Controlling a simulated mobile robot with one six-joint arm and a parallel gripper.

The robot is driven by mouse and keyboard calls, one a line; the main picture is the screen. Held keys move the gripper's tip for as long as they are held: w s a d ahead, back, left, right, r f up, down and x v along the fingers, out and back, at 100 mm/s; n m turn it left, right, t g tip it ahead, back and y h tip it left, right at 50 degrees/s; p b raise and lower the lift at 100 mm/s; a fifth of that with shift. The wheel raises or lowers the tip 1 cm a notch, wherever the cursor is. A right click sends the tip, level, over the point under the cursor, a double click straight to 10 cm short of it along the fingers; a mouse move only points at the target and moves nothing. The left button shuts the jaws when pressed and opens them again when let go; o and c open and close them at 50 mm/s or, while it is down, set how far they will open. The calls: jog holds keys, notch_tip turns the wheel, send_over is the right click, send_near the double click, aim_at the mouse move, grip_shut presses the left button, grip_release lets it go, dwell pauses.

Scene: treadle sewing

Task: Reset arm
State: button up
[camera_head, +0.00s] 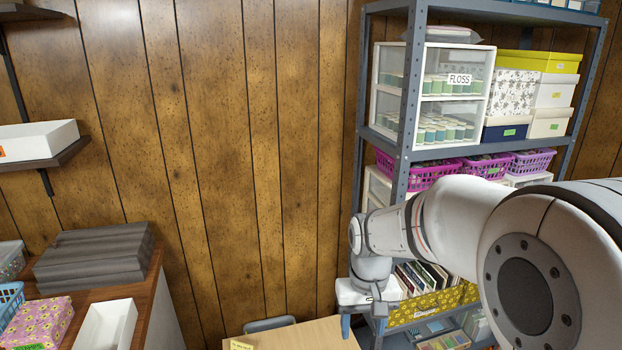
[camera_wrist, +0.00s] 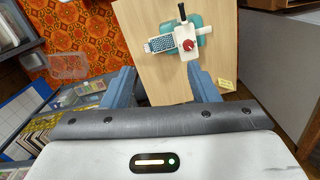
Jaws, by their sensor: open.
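My arm reaches from the right side of the head view. My gripper (camera_head: 361,326) hangs pointing down in front of the metal shelf, over the right end of a light wooden table (camera_head: 290,338). In the wrist view my gripper (camera_wrist: 162,86) has its two blue fingers spread wide, with nothing between them. Beyond the fingertips, the table (camera_wrist: 158,85) carries a white and teal device (camera_wrist: 182,42) with a red knob and a black handle, perhaps a sewing machine. The fingers appear apart from it.
A grey metal shelf (camera_head: 405,95) with drawers, boxes and pink baskets (camera_head: 425,175) stands close behind my arm. A yellow note (camera_wrist: 225,84) lies on the table. An orange patterned rug (camera_wrist: 95,30) covers the floor.

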jog(key=s+d+r+m+t+p, duration=0.1)
jog(key=s+d+r+t+p, duration=0.2)
jog(key=s+r, duration=0.5)
jog(key=s+d+p, duration=0.1)
jog(key=s+d, duration=0.1)
jog(key=s, duration=0.2)
jog(key=shift+s+r, duration=0.25)
jog(key=shift+r, duration=0.05)
